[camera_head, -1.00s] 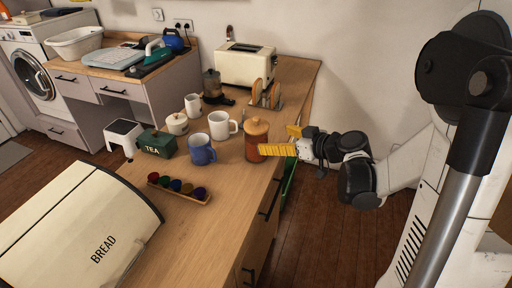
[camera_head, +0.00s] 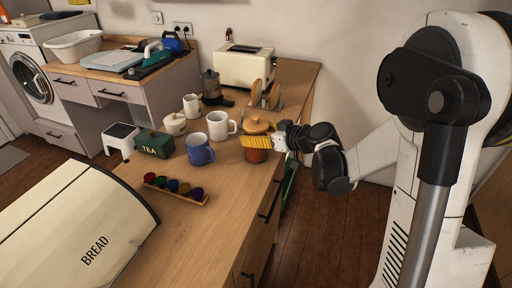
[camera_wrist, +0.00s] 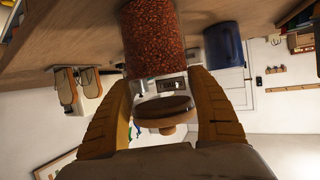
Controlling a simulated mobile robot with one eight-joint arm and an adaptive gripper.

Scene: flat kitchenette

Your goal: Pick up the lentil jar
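The lentil jar (camera_head: 256,155) stands upright on the wooden counter near its right edge, with a round wooden lid. In the wrist view the jar (camera_wrist: 153,40) appears upside down, clear and filled with reddish-brown lentils. My gripper (camera_wrist: 163,80) is open, with one yellow finger on each side of the jar. Its fingertips reach along the jar's sides, and I see no clear grip on it. In the head view my gripper (camera_head: 257,142) comes from the right, and a yellow finger hides the middle of the jar.
A blue mug (camera_head: 199,150) and a white mug (camera_head: 219,125) stand left of the jar. A toast rack (camera_head: 265,96) and toaster (camera_head: 245,66) are behind. A spice rack (camera_head: 175,187), tea tin (camera_head: 154,144) and bread bin (camera_head: 75,232) are further left. The front counter is clear.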

